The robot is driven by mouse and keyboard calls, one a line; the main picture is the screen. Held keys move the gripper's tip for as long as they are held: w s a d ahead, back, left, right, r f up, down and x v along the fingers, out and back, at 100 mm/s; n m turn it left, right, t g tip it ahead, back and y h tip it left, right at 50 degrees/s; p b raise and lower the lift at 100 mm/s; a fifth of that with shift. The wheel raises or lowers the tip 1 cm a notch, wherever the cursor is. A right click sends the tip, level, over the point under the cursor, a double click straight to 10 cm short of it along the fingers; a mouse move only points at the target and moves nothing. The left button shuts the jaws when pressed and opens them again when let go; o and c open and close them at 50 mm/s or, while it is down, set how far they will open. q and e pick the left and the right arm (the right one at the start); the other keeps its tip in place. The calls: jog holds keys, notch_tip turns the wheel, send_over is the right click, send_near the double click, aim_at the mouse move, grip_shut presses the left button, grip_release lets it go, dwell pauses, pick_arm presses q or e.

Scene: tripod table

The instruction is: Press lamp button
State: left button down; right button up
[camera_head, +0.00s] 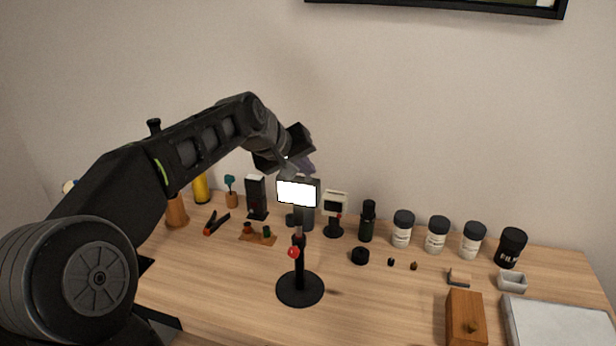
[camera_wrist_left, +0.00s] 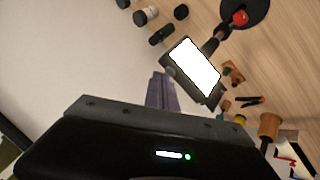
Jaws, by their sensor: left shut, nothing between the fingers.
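The lamp (camera_head: 299,262) stands upright on a round black base on the table, its rectangular head panel glowing white. A red knob sits partway up its stem. In the left wrist view the lit lamp head (camera_wrist_left: 195,68) is just beyond my fingertips, with the red knob and base at the top. My left gripper (camera_head: 306,166) is shut and empty, above and behind the top edge of the lamp head. Its purple-grey fingers (camera_wrist_left: 160,84) look very close to the head's edge; I cannot tell whether they touch. No separate button is clearly visible. My right gripper is not in view.
Behind the lamp stand a small white-faced device (camera_head: 335,204), a dark bottle (camera_head: 367,222) and several black-lidded jars (camera_head: 437,234). Pliers (camera_head: 215,223) lie left of the lamp. A wooden block (camera_head: 466,318) and a grey slab (camera_head: 556,325) are at front right. Bare tabletop lies right of the lamp base.

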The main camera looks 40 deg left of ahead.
pick_arm(q)
jog(key=shift+r, duration=0.5)
notch_tip(320, 180, up, 6)
jog(key=p, duration=0.5)
dwell(0.5)
